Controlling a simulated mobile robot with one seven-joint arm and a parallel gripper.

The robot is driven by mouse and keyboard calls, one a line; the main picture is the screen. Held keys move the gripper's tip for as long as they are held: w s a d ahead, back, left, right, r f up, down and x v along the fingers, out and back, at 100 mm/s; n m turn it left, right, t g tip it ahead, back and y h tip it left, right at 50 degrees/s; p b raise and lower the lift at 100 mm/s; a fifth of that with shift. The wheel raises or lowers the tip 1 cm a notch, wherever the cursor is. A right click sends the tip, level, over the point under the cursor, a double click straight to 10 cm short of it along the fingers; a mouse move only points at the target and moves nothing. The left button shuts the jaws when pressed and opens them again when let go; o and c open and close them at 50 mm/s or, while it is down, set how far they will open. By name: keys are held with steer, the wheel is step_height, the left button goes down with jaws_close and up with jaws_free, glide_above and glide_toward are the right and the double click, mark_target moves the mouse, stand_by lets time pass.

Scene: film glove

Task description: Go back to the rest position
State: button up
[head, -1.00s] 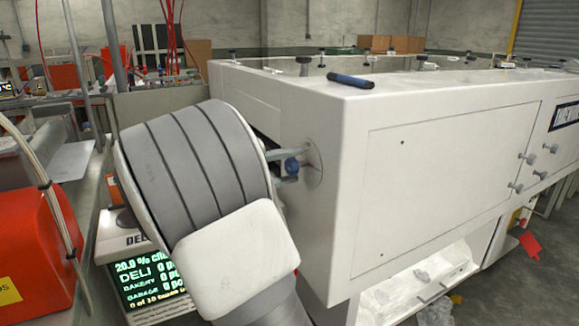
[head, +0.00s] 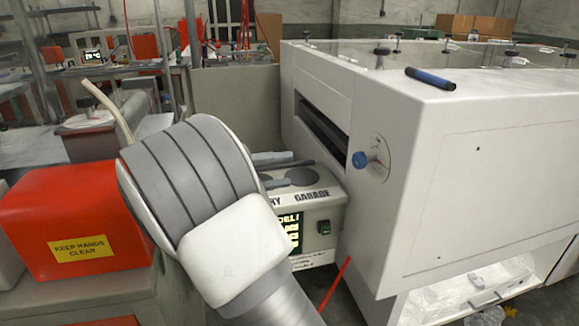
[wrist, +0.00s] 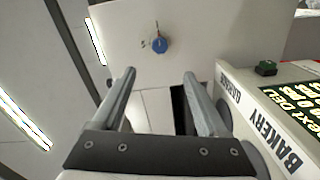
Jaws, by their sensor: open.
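My gripper (wrist: 159,74) is open in the wrist view, with its two grey fingers apart and nothing between them. Beyond the fingertips is a blue knob (wrist: 159,45) on a pale panel, apart from the fingers. In the head view the blue knob (head: 360,160) sits on a round dial on the end of the white machine (head: 460,180). My arm's thick grey wrist fills the lower middle and hides most of my gripper there; grey finger shapes show just past it, left of the knob.
A labelled box with a lit screen (head: 318,222) stands close below my gripper; it also shows at the right of the wrist view (wrist: 232,100). A red box (head: 75,220) with a yellow sign is at left. A blue marker (head: 430,78) lies on the machine's top.

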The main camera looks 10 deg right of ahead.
steer(key=s+d+f+n+g+y, duration=0.1)
steer(key=s+d+f+g+y, duration=0.15)
steer(key=s+d+y, duration=0.75)
steer(key=s+a+f+n+t+y, duration=0.1)
steer(key=s+a+t+y, duration=0.25)
steer(key=s, duration=0.35)
steer(key=s+a+f+t+y, duration=0.1)
steer(key=s+a+t+y, duration=0.25)
steer(key=s, duration=0.35)
step_height(320, 180, up, 21)
steer(key=y+p, duration=0.1)
steer(key=p, duration=1.9)
steer(key=shift+s+d+r+p, duration=0.2)
steer(key=shift+d+p, duration=0.1)
steer(key=shift+p, duration=0.1)
steer(key=shift+f+t, duration=0.15)
steer(key=shift+t, duration=0.1)
steer(key=c, duration=0.4)
steer(key=shift+d, duration=0.2)
